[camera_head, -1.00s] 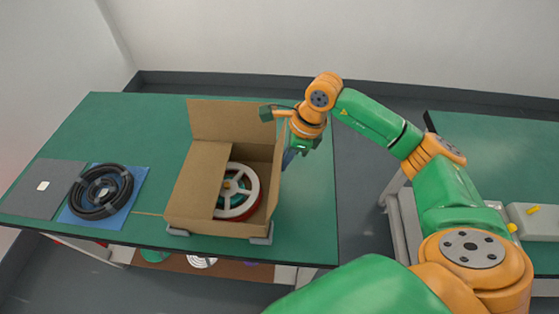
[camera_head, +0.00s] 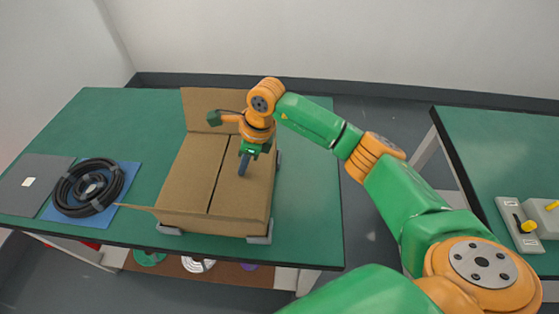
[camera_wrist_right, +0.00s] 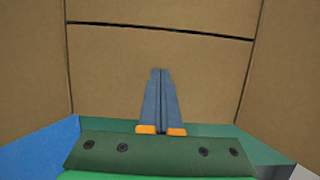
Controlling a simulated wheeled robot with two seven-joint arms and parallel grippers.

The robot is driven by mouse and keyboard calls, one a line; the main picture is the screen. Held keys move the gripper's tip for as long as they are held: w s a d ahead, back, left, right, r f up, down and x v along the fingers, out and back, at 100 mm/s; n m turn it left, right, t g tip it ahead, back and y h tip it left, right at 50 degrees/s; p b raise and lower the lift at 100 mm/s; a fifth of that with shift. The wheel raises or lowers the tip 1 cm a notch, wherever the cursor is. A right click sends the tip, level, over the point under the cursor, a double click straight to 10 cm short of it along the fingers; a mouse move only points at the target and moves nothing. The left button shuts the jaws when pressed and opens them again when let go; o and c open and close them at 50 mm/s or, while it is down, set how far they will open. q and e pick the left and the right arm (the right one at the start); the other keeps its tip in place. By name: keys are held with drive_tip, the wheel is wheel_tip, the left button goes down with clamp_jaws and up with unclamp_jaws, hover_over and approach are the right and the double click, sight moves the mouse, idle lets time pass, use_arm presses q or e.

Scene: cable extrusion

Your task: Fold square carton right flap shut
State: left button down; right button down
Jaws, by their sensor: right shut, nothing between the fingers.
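The square cardboard carton (camera_head: 215,225) stands on the green table. Its right flap (camera_head: 241,198) lies folded inward over the opening, beside the left flap (camera_head: 192,172), with a thin seam between them. The back flap (camera_head: 200,102) stands up and a front flap sticks out toward the left. My right gripper (camera_head: 243,172) is shut and empty, pointing down at the right flap, touching or just above it. The wrist view shows its closed fingers (camera_wrist_right: 160,75) over the flap (camera_wrist_right: 105,75), with the dark seam beyond. The reel inside is hidden. My left gripper is out of view.
A black cable coil (camera_head: 88,187) lies on a blue mat (camera_head: 125,180) left of the carton, next to a grey panel (camera_head: 30,187). Grey corner brackets (camera_head: 262,234) sit at the carton's base. A second table (camera_head: 500,150) stands at right.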

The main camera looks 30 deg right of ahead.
sight(246, 173)
drive_tip(key=shift+s+f, duration=0.1)
wheel_tip(246, 173, up, 10)
drive_tip(key=p, duration=0.7)
